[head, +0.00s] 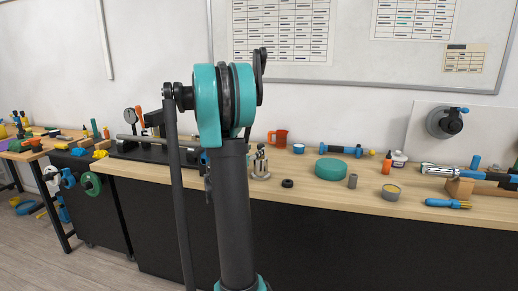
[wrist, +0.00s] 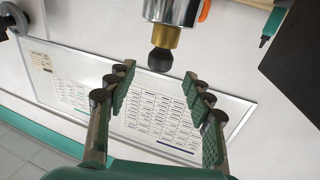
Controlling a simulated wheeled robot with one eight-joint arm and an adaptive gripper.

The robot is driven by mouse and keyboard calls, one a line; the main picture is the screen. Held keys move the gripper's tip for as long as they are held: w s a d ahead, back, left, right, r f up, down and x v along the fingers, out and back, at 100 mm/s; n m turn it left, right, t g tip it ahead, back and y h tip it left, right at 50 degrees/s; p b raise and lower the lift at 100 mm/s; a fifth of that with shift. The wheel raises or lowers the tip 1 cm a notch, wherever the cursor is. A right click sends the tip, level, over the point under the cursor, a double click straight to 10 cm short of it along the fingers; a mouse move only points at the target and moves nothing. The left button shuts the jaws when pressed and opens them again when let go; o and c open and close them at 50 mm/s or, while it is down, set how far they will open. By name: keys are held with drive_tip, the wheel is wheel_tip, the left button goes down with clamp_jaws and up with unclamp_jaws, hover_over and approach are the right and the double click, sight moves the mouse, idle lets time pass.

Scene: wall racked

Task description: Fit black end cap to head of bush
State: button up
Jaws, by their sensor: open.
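In the wrist view my gripper (wrist: 158,84) is open, its two ribbed fingers wide apart with nothing between the pads. In the head view the arm rises in front of the bench, and I cannot make out the fingers. A small black round piece (head: 287,183), which looks like the end cap, lies on the bench right of the arm. A short grey cylinder (head: 352,180), possibly the bush, stands further right. In the wrist view a chrome cylinder (wrist: 172,11) with a brass neck and black rounded tip (wrist: 160,60) shows beyond the fingers; I cannot tell whether it belongs to the task.
A teal round pad (head: 331,169) lies between the black piece and grey cylinder. A metal stand (head: 260,163) is close to my arm.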

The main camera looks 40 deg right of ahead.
drive_tip(key=v, duration=0.6)
idle(0.4)
drive_tip(key=s+a+f+n+g+y, duration=0.1)
drive_tip(key=s+a+f+n+y, duration=0.3)
drive_tip(key=s+a+f, duration=0.3)
drive_tip(key=s+a+f+n+g+y, duration=0.1)
drive_tip(key=s+a+f+n+y, duration=0.3)
drive_tip(key=a, duration=0.9)
drive_tip(key=s+a+f+n+g+y, duration=0.1)
drive_tip(key=s+a+f+n+y, duration=0.3)
drive_tip(key=s+a+f+y, duration=0.3)
drive_tip(key=s+a+f, duration=0.4)
drive_tip(key=shift+s+n+y, duration=0.25)
drive_tip(key=shift+n+y, duration=0.05)
drive_tip(key=shift+y, duration=0.1)
drive_tip(key=shift+f, duration=0.15)
